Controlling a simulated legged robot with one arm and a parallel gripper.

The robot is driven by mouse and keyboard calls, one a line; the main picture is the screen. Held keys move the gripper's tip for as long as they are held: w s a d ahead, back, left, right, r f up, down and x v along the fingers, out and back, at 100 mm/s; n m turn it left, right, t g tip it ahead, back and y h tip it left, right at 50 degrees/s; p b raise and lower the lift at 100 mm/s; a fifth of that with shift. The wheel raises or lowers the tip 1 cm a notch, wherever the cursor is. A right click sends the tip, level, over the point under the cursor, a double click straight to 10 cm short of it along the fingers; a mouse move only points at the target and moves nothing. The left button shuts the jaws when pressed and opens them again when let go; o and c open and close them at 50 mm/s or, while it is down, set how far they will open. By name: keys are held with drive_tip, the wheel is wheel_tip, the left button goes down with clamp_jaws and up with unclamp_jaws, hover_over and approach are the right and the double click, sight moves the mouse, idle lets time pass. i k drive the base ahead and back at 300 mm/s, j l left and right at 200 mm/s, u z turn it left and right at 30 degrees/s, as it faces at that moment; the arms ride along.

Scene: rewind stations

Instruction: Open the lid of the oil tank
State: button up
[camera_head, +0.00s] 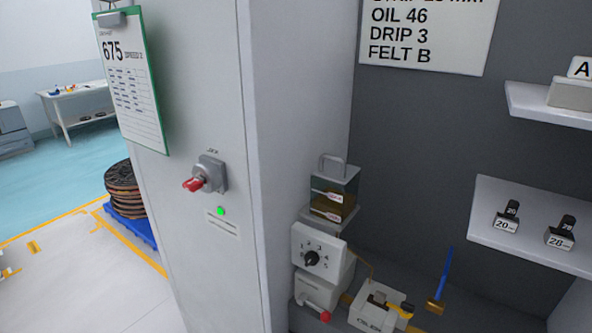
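The oil tank (343,208) is a small see-through box with amber liquid low inside and small labels on its front. It sits on a bracket against the pale cabinet wall, just right of the picture's middle. Its lid (337,173) lies flat on top and looks shut, with a grey loop handle (334,159) standing up from it. My gripper is not in view.
Below the tank are a white dial box (321,260), a red-knobbed part (324,316) and a grey block (375,306). A blue-handled tool (443,280) stands to their right. Shelves (540,235) jut out at right. A red switch (203,178) projects from the cabinet at left.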

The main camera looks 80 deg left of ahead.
sight(335, 169)
drive_tip(key=u, duration=1.95)
drive_tip(key=k+j, duration=0.05)
drive_tip(key=j, duration=0.05)
